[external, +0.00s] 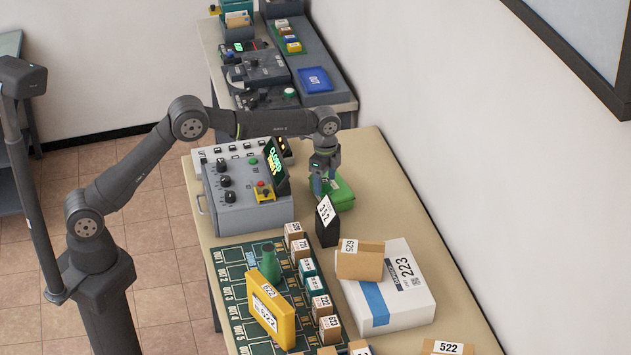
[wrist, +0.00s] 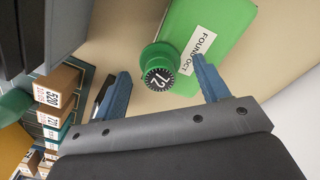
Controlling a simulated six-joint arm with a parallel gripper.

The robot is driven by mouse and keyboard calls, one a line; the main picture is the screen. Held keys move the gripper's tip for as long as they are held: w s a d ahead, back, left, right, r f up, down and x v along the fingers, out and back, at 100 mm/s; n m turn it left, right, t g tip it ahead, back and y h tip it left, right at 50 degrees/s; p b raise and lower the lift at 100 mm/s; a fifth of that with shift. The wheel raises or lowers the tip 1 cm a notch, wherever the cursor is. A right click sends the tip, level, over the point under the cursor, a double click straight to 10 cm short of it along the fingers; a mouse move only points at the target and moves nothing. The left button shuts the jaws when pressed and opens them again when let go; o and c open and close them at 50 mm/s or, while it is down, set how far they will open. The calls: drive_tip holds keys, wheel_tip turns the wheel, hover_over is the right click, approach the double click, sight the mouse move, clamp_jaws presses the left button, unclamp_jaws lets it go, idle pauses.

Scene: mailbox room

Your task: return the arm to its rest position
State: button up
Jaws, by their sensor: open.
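My gripper (external: 323,186) is at the far right part of the tan table, low beside a green box (external: 341,195). In the wrist view my gripper (wrist: 160,68) has two blue fingers spread apart. A round green knob (wrist: 160,60) with a black numbered face shows between them, with a gap on either side. The green box (wrist: 212,25) with a white label lies just beyond. Nothing is visibly held. My arm reaches out from its base at the left, over the grey control console.
The grey console (external: 235,205) stands left of my gripper. A black holder (external: 327,232) with a white card is just in front. A white parcel (external: 392,300), a brown box (external: 360,262), a yellow box (external: 272,308) and several small boxes fill the nearer table. The wall is at the right.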

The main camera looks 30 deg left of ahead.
drive_tip(key=r, duration=0.3)
drive_tip(key=shift+s+d+r, duration=0.15)
drive_tip(key=shift+s+r, duration=0.2)
drive_tip(key=shift+r, duration=0.05)
drive_tip(key=s+d+r, duration=0.4)
drive_tip(key=s+r, duration=0.7)
drive_tip(key=r, duration=0.1)
drive_tip(key=s+a, duration=0.4)
drive_tip(key=s, duration=0.9)
drive_tip(key=s+a, duration=0.4)
drive_tip(key=s, duration=0.9)
drive_tip(key=shift+s+a+f+n, duration=0.2)
drive_tip(key=shift+a+n, duration=0.1)
drive_tip(key=shift+n, duration=0.1)
drive_tip(key=shift+w, duration=0.15)
